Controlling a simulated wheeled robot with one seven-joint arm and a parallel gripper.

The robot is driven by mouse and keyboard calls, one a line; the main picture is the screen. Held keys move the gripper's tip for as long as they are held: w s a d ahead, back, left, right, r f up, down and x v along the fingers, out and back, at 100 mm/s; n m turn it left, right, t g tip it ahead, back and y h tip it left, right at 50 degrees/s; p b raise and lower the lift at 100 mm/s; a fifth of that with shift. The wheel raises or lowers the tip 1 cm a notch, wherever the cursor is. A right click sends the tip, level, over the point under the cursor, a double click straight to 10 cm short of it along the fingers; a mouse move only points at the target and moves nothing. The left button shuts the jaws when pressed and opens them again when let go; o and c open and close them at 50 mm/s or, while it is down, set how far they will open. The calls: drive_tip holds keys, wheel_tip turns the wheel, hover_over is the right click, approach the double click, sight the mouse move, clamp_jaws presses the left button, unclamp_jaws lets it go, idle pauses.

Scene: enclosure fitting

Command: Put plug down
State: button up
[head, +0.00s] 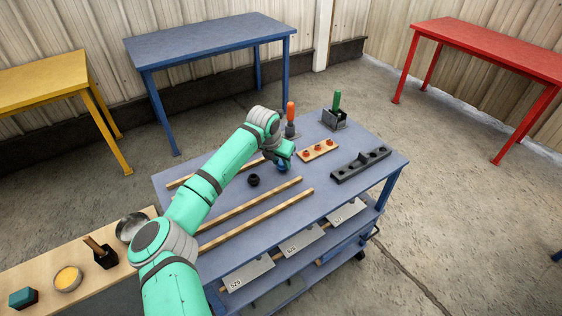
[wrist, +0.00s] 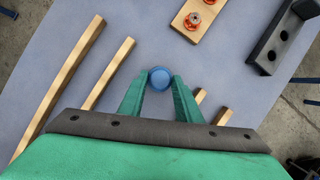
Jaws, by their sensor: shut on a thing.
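A blue round plug (wrist: 160,78) sits between the two green fingertips of my gripper (wrist: 162,86) in the wrist view. The fingers are shut on it from both sides. In the head view, my gripper (head: 284,160) is over the blue workbench top, and the plug (head: 283,168) shows as a small blue part below it. I cannot tell whether the plug touches the bench top.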

drive_tip(key=o, duration=1.2)
drive_tip(key=shift+w+f, duration=0.1)
drive_tip(key=shift+c, duration=0.2)
drive_tip(key=shift+d, duration=0.15)
